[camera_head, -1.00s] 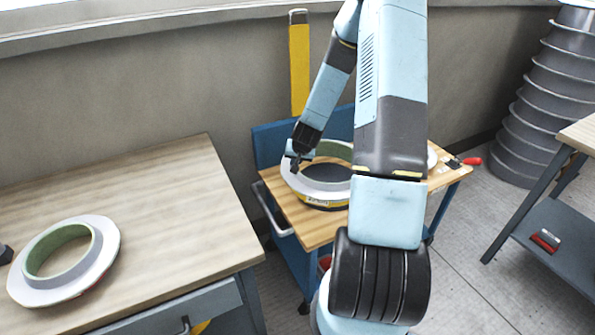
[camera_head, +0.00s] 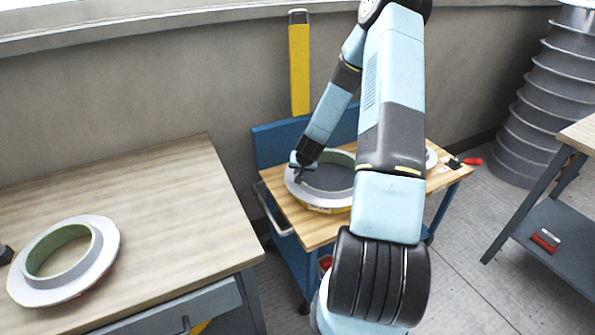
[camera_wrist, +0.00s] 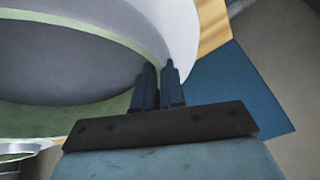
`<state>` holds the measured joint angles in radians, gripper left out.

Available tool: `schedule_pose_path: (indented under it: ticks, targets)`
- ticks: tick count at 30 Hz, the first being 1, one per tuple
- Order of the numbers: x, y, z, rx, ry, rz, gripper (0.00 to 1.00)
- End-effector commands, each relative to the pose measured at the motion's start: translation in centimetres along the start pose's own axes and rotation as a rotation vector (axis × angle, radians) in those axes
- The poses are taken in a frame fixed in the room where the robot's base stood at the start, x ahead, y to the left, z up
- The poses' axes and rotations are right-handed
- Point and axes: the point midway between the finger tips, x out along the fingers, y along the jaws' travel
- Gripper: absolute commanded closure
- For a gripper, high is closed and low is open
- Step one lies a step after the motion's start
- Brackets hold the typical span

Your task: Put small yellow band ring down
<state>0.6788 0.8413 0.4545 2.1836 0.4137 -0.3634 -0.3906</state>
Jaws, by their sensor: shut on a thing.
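The small yellow band ring (camera_head: 297,192) is a white flanged ring with a green-lined collar and a thin yellow band along its lower edge. It is at the left part of the wooden-topped trolley, partly hidden behind my arm. My gripper (camera_head: 300,173) is at its left rear side, shut on the ring wall. In the wrist view, the fingers of my gripper (camera_wrist: 160,75) close across the wall of the ring (camera_wrist: 190,60), with its green edge and grey inside to the left. I cannot tell whether its underside touches the trolley top.
The wooden trolley top (camera_head: 309,233) has a blue back panel (camera_head: 270,145). A white thing (camera_head: 431,158) and a red-handled tool (camera_head: 470,161) lie at its right. A similar ring (camera_head: 100,260) lies on the left workbench (camera_head: 190,220). A yellow post (camera_head: 299,70) stands behind the trolley.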

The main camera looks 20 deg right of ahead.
Motion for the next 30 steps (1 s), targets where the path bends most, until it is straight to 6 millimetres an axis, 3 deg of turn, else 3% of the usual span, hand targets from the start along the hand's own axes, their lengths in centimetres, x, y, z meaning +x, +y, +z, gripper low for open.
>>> schedule_pose_path:
  ticks: [3, 4, 12, 22, 30]
  targets:
    - [0.0, 0.0, -0.1, 0.0, 0.001, 0.0, 1.0]
    - [0.0, 0.0, 0.0, 0.001, 0.0, 0.0, 0.89]
    - [0.0, 0.0, 0.0, 0.0, 0.0, 0.0, 0.65]
    - [-0.5, -0.1, 0.0, -0.001, 0.001, 0.0, 0.65]
    - [-3.6, -0.1, -0.1, -0.002, 0.002, 0.0, 0.65]
